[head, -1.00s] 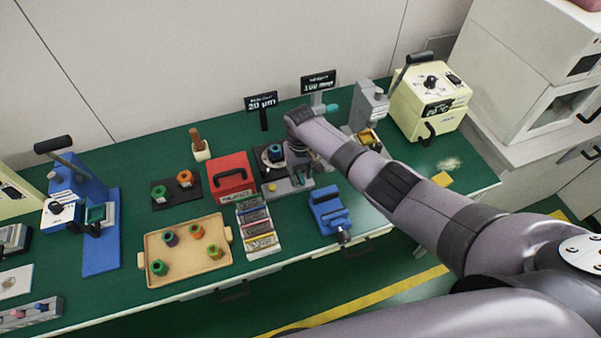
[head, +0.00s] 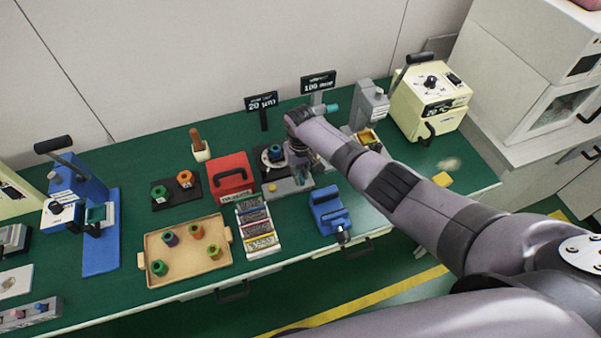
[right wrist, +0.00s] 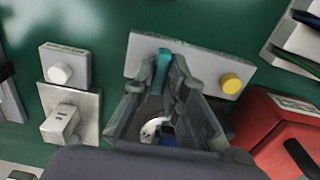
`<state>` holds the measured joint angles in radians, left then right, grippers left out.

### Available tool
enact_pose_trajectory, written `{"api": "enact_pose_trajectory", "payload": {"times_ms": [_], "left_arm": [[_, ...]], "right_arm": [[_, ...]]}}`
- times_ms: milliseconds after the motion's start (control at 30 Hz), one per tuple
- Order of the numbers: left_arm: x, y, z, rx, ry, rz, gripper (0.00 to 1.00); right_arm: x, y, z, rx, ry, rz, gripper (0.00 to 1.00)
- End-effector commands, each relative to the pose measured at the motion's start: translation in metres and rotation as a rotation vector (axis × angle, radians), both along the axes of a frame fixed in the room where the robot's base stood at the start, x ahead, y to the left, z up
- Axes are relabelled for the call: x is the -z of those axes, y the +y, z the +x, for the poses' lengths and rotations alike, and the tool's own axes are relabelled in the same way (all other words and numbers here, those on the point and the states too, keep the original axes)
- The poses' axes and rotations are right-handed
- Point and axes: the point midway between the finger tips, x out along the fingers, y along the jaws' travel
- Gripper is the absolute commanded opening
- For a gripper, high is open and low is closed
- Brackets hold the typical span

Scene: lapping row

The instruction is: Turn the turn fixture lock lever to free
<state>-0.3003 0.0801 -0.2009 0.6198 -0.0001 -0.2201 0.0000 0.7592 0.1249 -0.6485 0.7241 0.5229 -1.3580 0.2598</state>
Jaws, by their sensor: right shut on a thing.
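The teal lock lever (right wrist: 161,72) rises between the two fingers of my right gripper (right wrist: 166,95) in the right wrist view, beside a grey plate (right wrist: 140,50) with a yellow button. My right gripper (head: 300,172) is shut on the lever, low over the same plate (head: 291,187) in the head view. The turn fixture (head: 272,161) has a dark base and a round pale disc with a blue part on it, just left of the gripper. In the right wrist view the fingers hide much of the fixture. My left gripper is not in view.
A red box (head: 230,175) stands close left of the fixture. A blue vise (head: 328,212) and a rack of strips (head: 258,228) lie in front. A tan tray (head: 188,277) holds several coloured parts. Two black signs stand behind. Green bench is clear around the vise.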

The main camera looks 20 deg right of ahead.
Motion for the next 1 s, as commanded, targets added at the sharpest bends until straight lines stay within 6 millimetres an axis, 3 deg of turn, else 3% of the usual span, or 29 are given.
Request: {"api": "enact_pose_trajectory", "payload": {"times_ms": [267, 1000], "left_arm": [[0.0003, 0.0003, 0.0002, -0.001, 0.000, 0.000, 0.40], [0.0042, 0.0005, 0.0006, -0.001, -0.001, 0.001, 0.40]], "right_arm": [[-0.0001, 0.0002, 0.0003, -0.138, -0.001, 0.000, 0.00], [-0.0002, 0.0004, 0.0007, -0.827, -0.003, 0.001, 0.00]]}}
